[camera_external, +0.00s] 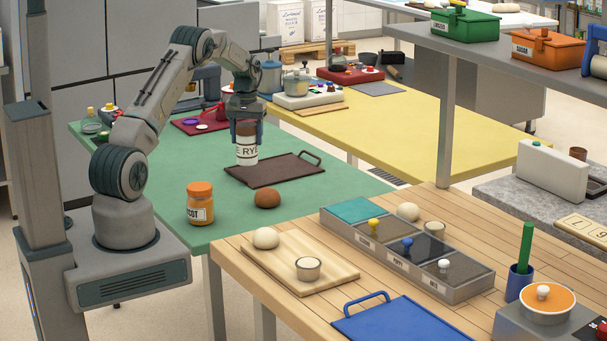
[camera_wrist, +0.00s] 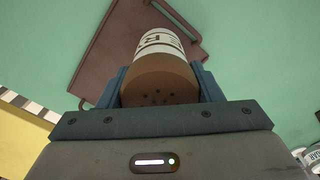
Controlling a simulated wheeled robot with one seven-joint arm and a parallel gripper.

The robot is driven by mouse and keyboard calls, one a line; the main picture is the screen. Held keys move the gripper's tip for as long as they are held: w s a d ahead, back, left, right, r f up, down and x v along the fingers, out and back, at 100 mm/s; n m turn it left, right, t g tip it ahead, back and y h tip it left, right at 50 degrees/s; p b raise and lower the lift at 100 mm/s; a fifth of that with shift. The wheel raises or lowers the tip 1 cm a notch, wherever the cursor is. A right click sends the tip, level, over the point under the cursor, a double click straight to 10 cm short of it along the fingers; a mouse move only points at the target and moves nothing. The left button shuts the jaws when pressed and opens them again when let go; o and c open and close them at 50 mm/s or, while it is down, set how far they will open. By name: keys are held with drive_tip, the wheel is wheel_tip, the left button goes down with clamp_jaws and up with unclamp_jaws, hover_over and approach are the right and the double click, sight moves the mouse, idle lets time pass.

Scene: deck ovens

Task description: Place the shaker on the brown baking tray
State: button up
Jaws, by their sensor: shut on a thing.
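The shaker (camera_external: 246,155) is white with dark lettering that reads partly "RYE" and has a brown top. My gripper (camera_external: 247,130) is shut on its upper part and holds it upright. In the wrist view the shaker (camera_wrist: 160,45) shows its brown holed cap between the fingers (camera_wrist: 160,85). The brown baking tray (camera_external: 285,173) lies on the green table, with a handle at its far right. The shaker is at the tray's far left edge in the external view; I cannot tell whether its base touches. The tray (camera_wrist: 108,45) also shows beyond the shaker in the wrist view.
A dark red tray (camera_external: 190,125) with small items lies behind. The green surface right of the brown tray is clear.

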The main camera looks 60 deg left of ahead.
sight(247, 147)
drive_tip(key=shift+f+p, duration=0.4)
drive_tip(key=shift+f, duration=1.6)
drive_tip(key=o, duration=1.1)
wheel_tip(247, 147, up, 12)
drive_tip(key=shift+r+b, duration=0.15)
drive_tip(key=shift+b, duration=0.7)
drive_tip(key=shift+d, duration=0.1)
